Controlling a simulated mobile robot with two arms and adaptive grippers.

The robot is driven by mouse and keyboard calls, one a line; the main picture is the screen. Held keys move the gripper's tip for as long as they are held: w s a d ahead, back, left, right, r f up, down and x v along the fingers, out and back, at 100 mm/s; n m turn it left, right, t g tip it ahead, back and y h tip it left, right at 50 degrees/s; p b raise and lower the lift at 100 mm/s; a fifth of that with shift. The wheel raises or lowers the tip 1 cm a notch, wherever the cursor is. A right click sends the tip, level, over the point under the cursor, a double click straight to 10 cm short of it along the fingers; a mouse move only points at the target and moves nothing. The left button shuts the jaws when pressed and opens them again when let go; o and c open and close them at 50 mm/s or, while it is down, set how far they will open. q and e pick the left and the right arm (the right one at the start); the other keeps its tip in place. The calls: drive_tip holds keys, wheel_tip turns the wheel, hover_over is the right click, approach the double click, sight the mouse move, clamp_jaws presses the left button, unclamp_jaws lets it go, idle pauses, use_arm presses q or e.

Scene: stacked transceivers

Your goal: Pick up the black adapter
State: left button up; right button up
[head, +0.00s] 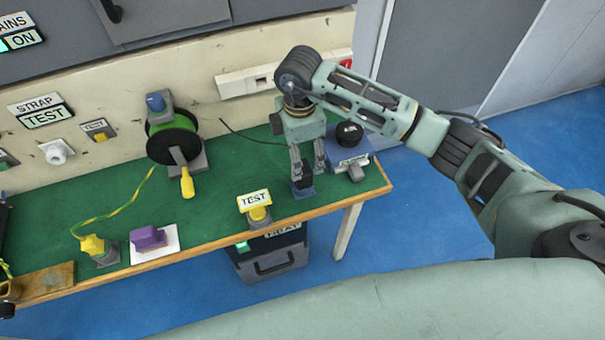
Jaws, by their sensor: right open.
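A black rounded piece (349,133) sits on a blue block (349,152) at the right end of the green bench. It is the clearest black part near my gripper, but I cannot tell for sure that it is the black adapter. My right gripper (308,178) points down just left of the blue block, with its fingers apart. A small dark blue piece (303,192) shows at the lower end of the fingers. I cannot tell whether they touch it. My left gripper is not in view.
A grey connector (357,171) lies at the blue block's front. A yellow TEST button (259,212) stands at the bench's front edge. A green reel (173,140), a purple piece (148,238) and a yellow plug (92,244) are further left. The green bench (225,185) is clear between them.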

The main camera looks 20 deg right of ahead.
sight(302, 168)
drive_tip(key=f+p, duration=0.1)
drive_tip(key=f, duration=0.2)
drive_tip(key=f+p, duration=0.1)
drive_tip(key=f, duration=0.2)
drive_tip(key=shift+s+d+f+p, duration=0.1)
drive_tip(key=shift+d+f+p, duration=0.15)
drive_tip(key=shift+p, duration=0.15)
drive_tip(key=shift+f, duration=0.4)
drive_tip(key=shift+c, duration=0.3)
drive_tip(key=c, duration=1.3)
